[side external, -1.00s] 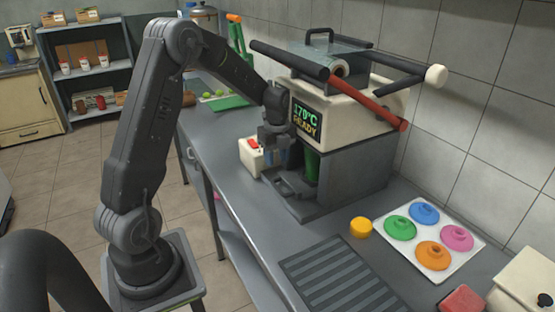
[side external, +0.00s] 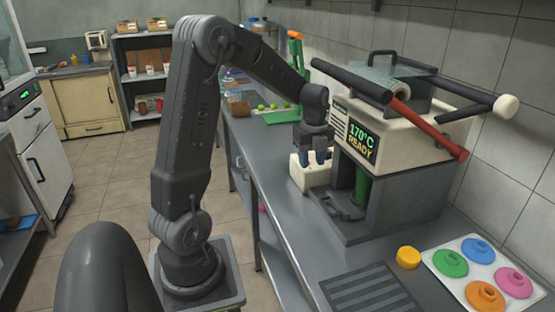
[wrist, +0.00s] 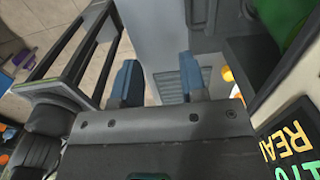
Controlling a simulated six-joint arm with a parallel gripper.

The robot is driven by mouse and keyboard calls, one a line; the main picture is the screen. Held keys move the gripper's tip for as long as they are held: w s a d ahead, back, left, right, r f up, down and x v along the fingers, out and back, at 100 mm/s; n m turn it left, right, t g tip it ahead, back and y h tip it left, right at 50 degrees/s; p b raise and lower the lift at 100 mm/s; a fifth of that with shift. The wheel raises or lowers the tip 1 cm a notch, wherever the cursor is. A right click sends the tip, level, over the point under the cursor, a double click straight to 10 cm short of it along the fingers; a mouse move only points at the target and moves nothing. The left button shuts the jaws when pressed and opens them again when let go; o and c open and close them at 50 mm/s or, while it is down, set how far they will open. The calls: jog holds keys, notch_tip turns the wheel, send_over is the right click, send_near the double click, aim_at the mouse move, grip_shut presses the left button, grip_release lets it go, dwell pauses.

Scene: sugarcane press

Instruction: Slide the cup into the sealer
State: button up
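The sealer (side external: 400,140) stands on the counter, its display reading "170°C READY". A green cup (side external: 362,186) stands upright in the opening below the display, partly hidden by the sealer body. A dark holder or tray (side external: 343,206) sticks out at the front of that opening. My gripper (side external: 319,157) hangs in front of the sealer, left of the cup and apart from it. In the wrist view its blue-grey fingertips (wrist: 159,78) are spread with nothing between them. A green surface, likely the cup (wrist: 293,25), shows at the upper right there.
The sealer's red lever (side external: 430,128) and black bars reach out over its front. A white box (side external: 308,177) stands behind my gripper. A yellow puck (side external: 408,258), a tray of colored lids (side external: 458,290) and a ribbed mat (side external: 370,292) lie on the near counter.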

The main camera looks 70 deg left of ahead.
jog(key=s+r, duration=0.2)
jog(key=s, duration=0.8)
jog(key=shift+s, duration=0.25)
jog(key=s+d+r+n+t, duration=0.2)
jog(key=d+r+n, duration=0.2)
jog(key=d+n, duration=0.5)
jog(key=s+d+r+n+t, duration=0.1)
jog(key=d+r+n+t, duration=0.2)
jog(key=d+n, duration=0.6)
jog(key=d+r, duration=0.1)
jog(key=d, duration=0.4)
jog(key=shift+s+t, duration=0.3)
jog(key=shift+s, duration=0.1)
